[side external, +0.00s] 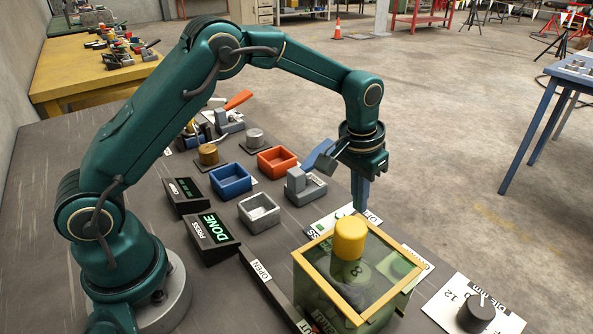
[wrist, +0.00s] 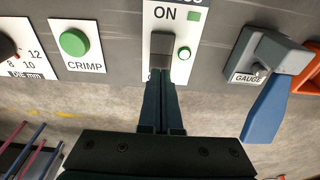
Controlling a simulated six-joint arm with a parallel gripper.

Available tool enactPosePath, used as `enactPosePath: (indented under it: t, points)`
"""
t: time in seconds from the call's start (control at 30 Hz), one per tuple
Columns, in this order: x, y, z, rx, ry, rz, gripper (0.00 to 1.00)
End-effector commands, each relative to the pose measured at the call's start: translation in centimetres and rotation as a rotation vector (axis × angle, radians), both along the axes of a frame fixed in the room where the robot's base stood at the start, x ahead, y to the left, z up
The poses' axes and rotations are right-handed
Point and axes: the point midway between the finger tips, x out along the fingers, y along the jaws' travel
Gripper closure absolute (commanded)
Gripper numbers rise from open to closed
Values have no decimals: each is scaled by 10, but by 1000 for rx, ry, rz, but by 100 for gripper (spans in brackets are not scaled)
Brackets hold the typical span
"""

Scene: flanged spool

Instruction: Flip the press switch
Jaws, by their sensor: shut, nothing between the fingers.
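The press switch (wrist: 160,48) is a small grey lever on a white plate marked ON in the wrist view. The plate (side external: 316,229) shows only partly in the side view, behind a framed box. My gripper (side external: 360,208) points straight down over the plate, shut and empty. In the wrist view, my fingertips (wrist: 159,72) are together at the lower end of the switch. I cannot tell whether they touch it.
A yellow-framed clear box (side external: 345,300) with a yellow cylinder (side external: 350,238) on top stands close in front of my gripper. A gauge (wrist: 268,58) with a blue lever (wrist: 266,108) stands on one side, a green CRIMP button (wrist: 74,42) on the other. Bins (side external: 231,181) stand further left.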

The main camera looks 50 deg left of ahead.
Motion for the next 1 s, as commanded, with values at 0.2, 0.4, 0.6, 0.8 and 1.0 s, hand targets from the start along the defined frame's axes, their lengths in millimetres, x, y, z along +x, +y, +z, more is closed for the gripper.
enactPosePath:
  t: [0.2,0.4,0.6,0.8,1.0]
  points:
    - [0,0,-3,0,2,0,100]
    - [0,0,-7,0,2,0,100]
    - [0,0,-9,0,2,0,100]
    - [-1,0,-12,0,3,0,100]
    - [0,0,-15,0,2,0,100]
